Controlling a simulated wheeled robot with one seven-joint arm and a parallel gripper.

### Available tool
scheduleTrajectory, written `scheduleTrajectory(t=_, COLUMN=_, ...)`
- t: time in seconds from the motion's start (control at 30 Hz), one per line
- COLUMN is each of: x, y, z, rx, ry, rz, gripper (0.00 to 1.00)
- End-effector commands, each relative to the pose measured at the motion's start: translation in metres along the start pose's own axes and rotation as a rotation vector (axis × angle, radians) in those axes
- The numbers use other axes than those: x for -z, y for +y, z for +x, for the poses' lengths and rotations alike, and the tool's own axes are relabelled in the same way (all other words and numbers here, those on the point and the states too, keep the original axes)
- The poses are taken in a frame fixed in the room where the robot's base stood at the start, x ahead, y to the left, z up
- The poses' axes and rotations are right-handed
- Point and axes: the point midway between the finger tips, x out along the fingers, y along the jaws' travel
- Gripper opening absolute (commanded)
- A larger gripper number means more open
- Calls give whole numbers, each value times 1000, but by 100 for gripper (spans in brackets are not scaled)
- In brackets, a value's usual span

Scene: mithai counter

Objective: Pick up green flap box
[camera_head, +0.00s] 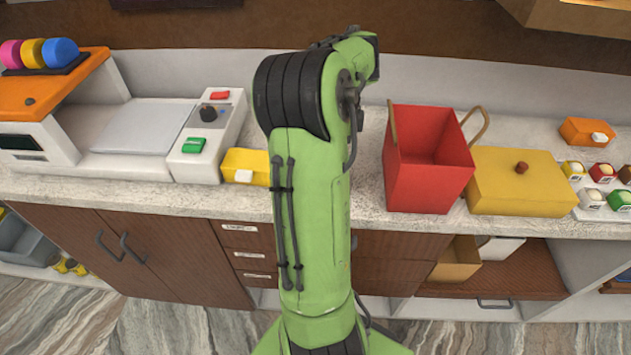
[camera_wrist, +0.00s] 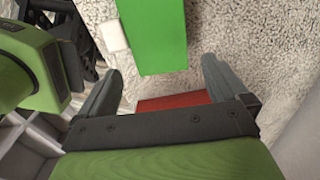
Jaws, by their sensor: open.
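The green flap box (camera_wrist: 155,38) shows in the wrist view as a bright green block with a small white tab (camera_wrist: 112,36) on its left side. It lies on the speckled counter, its near end just beyond my fingertips. My gripper (camera_wrist: 160,80) is open and empty, with a finger to each side of the box's line. In the head view my green arm hides the gripper, and the green flap box is not visible there.
A red surface (camera_wrist: 175,101) lies between my fingers in the wrist view. In the head view, a yellow flap box (camera_head: 247,166) and an open red bag (camera_head: 428,160) flank my arm, with a yellow lidded box (camera_head: 520,190) and an orange box (camera_head: 586,131) further right.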

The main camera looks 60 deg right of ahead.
Motion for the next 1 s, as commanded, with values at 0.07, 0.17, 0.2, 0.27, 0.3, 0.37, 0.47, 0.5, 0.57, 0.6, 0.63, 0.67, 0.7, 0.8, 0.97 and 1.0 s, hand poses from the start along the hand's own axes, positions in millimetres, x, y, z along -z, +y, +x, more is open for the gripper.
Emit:
scheduleTrajectory(t=0.07, x=-1, y=0, z=22, rx=-3, ry=1, rz=-2, gripper=100)
scheduleTrajectory(t=0.17, x=0, y=0, z=32, rx=-1, ry=0, rz=-2, gripper=100)
scheduleTrajectory(t=0.2, x=-1, y=0, z=35, rx=0, ry=0, rz=-3, gripper=100)
scheduleTrajectory(t=0.27, x=-1, y=0, z=45, rx=-1, ry=1, rz=-2, gripper=100)
scheduleTrajectory(t=0.3, x=-1, y=0, z=54, rx=-2, ry=1, rz=-3, gripper=100)
scheduleTrajectory(t=0.37, x=-2, y=-1, z=67, rx=-2, ry=1, rz=-3, gripper=100)
scheduleTrajectory(t=0.47, x=-2, y=-1, z=81, rx=-1, ry=0, rz=-3, gripper=100)
scheduleTrajectory(t=0.5, x=-2, y=-1, z=84, rx=0, ry=0, rz=-3, gripper=100)
scheduleTrajectory(t=0.57, x=-2, y=-1, z=85, rx=1, ry=-1, rz=-3, gripper=100)
scheduleTrajectory(t=0.6, x=-2, y=-1, z=85, rx=2, ry=-1, rz=-3, gripper=100)
scheduleTrajectory(t=0.63, x=-2, y=-1, z=84, rx=2, ry=-1, rz=-3, gripper=100)
scheduleTrajectory(t=0.67, x=-2, y=-1, z=84, rx=2, ry=-1, rz=-3, gripper=100)
scheduleTrajectory(t=0.7, x=-2, y=-1, z=83, rx=2, ry=-1, rz=-3, gripper=100)
scheduleTrajectory(t=0.8, x=-2, y=-1, z=83, rx=2, ry=-1, rz=-3, gripper=89)
scheduleTrajectory(t=0.97, x=-2, y=-1, z=83, rx=2, ry=-1, rz=-3, gripper=65)
scheduleTrajectory(t=1.0, x=-2, y=-1, z=83, rx=2, ry=-1, rz=-3, gripper=59)
